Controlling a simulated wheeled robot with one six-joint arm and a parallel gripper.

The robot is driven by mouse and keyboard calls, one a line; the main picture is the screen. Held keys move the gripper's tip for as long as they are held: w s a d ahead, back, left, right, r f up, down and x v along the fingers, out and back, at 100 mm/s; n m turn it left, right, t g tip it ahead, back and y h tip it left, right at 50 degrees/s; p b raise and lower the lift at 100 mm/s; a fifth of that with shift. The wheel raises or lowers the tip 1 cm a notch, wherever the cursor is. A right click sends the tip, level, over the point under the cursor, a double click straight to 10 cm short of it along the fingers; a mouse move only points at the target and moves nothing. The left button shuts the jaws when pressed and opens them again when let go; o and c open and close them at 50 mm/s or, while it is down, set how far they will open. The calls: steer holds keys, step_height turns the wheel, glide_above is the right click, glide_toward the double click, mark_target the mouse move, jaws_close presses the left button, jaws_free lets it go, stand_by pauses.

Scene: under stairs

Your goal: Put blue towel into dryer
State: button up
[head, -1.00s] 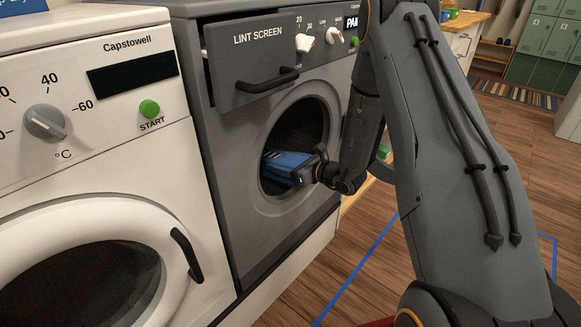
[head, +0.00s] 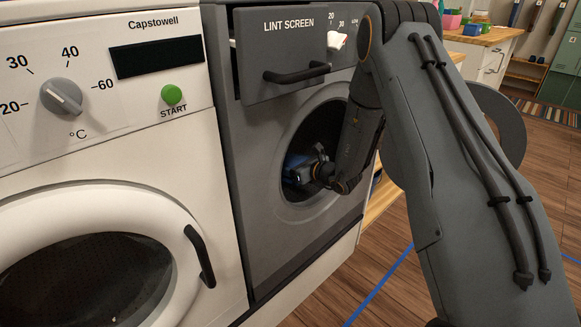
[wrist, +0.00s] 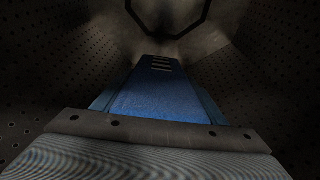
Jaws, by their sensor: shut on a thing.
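The grey dryer (head: 262,178) stands right of the white washer, with its round drum opening uncovered. The blue towel (head: 296,162) is partly inside that opening in the head view, mostly hidden by my gripper (head: 322,172). In the wrist view the blue towel (wrist: 160,92) extends ahead into the dark perforated drum (wrist: 55,70). My gripper is shut on the towel at the drum opening. The fingertips are hidden in the head view. The dryer's round door (head: 503,125) shows partly behind my arm, swung open to the right.
The dryer's lint screen drawer (head: 285,50) sticks out above the opening, close to my arm. The white washer (head: 190,135) at left has its door shut. Wooden floor with blue tape (head: 380,285) lies to the right.

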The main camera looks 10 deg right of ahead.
steer(key=shift+w+a, duration=0.2)
steer(key=shift+w, duration=0.05)
steer(key=o, duration=1.4)
steer(key=v, duration=0.8)
steer(key=shift+p, duration=0.35)
